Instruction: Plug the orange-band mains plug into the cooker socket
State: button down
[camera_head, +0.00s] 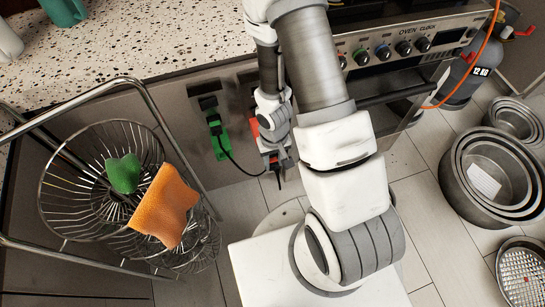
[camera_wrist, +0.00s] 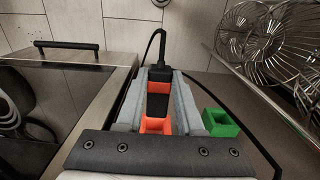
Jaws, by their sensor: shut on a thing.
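My gripper (camera_head: 273,150) is low in front of the dark panel left of the cooker. It is shut on a black plug with an orange band, seen between the two grey fingers (camera_wrist: 158,103) in the wrist view. The orange band (camera_wrist: 158,87) and the black cable above it show clearly there. The orange-red cooker socket (camera_wrist: 155,126) lies just below the plug in the wrist view and is mostly hidden behind my gripper in the head view (camera_head: 254,127). I cannot tell whether plug and socket touch.
A green housing (camera_head: 215,130) is beside it on the panel and shows in the wrist view (camera_wrist: 220,123). A black cable runs near it. The cooker (camera_head: 400,55) and pans (camera_head: 455,205) are right.

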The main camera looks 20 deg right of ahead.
aim_at(273, 161)
jog(key=shift+s+r, duration=0.1)
dwell(0.3)
notch_tip(273, 161, up, 18)
jog(key=g+p, duration=0.1)
jog(key=p, duration=1.6)
jog(key=shift+w, duration=0.25)
jog(key=shift+w, duration=0.1)
jog(key=shift+w+p, duration=0.3)
jog(key=shift+w, duration=2.45)
jog(key=shift+b, duration=0.35)
jog(key=shift+w, duration=1.7)
jog(key=shift+w, duration=0.35)
jog(key=shift+w, duration=0.2)
